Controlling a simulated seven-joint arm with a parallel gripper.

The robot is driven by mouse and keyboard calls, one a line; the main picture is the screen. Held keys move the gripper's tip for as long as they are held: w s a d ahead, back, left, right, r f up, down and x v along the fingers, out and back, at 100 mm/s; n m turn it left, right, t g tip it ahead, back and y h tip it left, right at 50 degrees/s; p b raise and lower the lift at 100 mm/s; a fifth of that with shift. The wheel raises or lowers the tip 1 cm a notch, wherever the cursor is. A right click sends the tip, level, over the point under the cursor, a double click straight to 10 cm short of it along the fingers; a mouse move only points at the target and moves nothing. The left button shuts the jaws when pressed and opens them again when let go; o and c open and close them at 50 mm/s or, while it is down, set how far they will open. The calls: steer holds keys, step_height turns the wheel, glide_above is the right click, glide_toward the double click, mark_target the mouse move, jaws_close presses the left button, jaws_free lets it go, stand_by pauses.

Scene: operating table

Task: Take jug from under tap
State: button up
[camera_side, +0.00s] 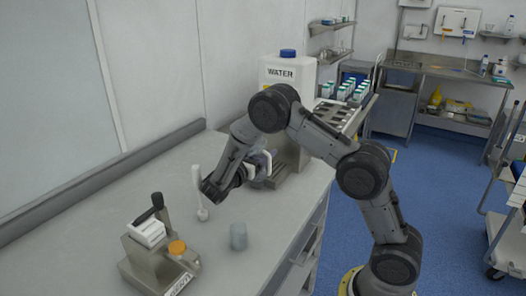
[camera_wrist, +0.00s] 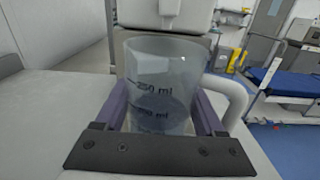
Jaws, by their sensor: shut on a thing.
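The jug (camera_wrist: 165,72) is a clear plastic measuring jug with ml marks and a white handle on its right. It stands upright in the wrist view, between the purple fingers of my gripper (camera_wrist: 160,108), which is shut on its sides. Its lower part looks darker; I cannot tell for sure how much liquid is inside. In the side view my gripper (camera_side: 259,166) is at the front of the white water tank (camera_side: 284,76) with a blue cap, and my arm hides most of the jug. The tap itself is not clearly visible.

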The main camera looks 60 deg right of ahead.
mark_target(254, 149)
steer(key=shift+a, duration=2.05)
steer(key=shift+r, duration=0.15)
steer(key=shift+r, duration=1.4)
